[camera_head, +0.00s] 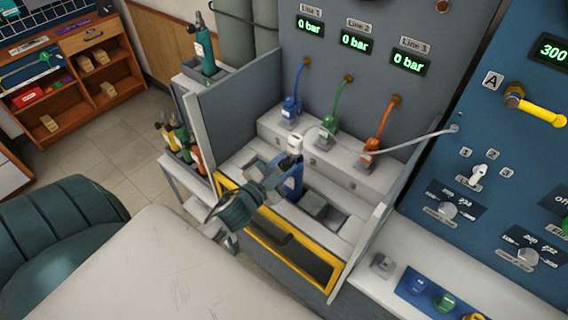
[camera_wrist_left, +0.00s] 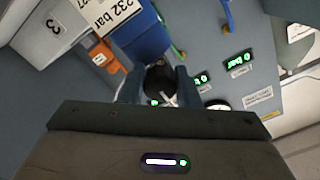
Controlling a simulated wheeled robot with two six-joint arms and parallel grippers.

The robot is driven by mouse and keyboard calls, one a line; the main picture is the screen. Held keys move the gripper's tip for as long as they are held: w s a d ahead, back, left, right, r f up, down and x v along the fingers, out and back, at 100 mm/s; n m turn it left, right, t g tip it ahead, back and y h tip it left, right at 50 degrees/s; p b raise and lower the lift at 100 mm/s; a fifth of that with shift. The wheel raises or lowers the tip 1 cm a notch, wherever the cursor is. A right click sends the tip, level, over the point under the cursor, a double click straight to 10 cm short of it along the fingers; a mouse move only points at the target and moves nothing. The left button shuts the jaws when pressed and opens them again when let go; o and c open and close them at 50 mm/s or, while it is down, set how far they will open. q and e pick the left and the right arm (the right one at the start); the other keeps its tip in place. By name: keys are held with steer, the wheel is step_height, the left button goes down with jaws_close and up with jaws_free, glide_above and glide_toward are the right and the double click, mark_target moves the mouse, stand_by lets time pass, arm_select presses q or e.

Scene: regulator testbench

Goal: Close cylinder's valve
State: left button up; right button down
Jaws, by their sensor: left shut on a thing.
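A blue cylinder (camera_head: 294,183) stands in the grey testbench, with a white fitting (camera_head: 295,143) at its top. My left gripper (camera_head: 284,165) reaches in from the lower left and is at the cylinder's top. In the left wrist view, a round black valve knob (camera_wrist_left: 160,82) sits between the two fingers of my left gripper (camera_wrist_left: 157,90), which are shut on it. My right gripper is in neither view.
Blue (camera_head: 291,108), green (camera_head: 326,136) and orange (camera_head: 370,152) connectors with hoses stand behind the cylinder. A grey hose (camera_head: 415,142) runs to the blue panel (camera_head: 480,130). Three displays above read 0 bar. A yellow-framed front (camera_head: 285,262) and side walls enclose the bench.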

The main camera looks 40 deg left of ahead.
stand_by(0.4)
arm_select(q)
steer(key=o, duration=1)
